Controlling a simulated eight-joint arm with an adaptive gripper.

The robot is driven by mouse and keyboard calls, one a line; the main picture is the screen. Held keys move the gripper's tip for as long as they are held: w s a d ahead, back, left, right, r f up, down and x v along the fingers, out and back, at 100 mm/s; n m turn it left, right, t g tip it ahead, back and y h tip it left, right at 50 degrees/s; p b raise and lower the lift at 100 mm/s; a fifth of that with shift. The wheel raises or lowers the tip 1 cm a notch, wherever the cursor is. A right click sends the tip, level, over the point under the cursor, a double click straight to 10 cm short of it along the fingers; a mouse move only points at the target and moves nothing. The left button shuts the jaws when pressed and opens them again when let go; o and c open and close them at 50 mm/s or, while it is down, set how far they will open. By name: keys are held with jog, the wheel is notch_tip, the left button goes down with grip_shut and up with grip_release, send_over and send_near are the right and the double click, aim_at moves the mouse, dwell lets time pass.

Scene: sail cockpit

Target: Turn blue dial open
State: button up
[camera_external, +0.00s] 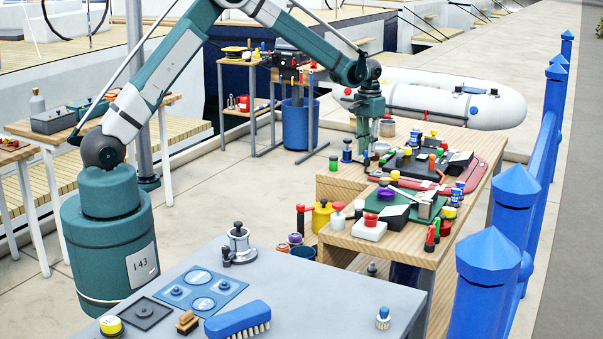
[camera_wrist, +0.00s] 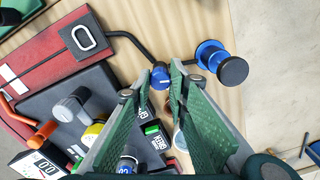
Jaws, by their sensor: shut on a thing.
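The blue dial (camera_wrist: 160,78) is a small round knob with a pale mark. It shows between the fingertips of my gripper (camera_wrist: 156,92) in the wrist view, at the end of a black bent rod. My gripper is shut on it, with one green finger on each side. In the external view my gripper (camera_external: 366,146) points down at the far left part of the wooden workbench (camera_external: 345,187). I cannot make out the dial there.
A blue and black spool-shaped piece (camera_wrist: 211,55) stands close to the right of my fingers. A red board (camera_wrist: 50,62) and a grey-handled tool (camera_wrist: 72,105) lie to the left. Bare wood shows above. A grey table (camera_external: 300,290) stands in front.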

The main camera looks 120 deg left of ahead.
dwell(0.3)
jog(key=o, duration=0.9)
jog(key=shift+r, duration=6.05)
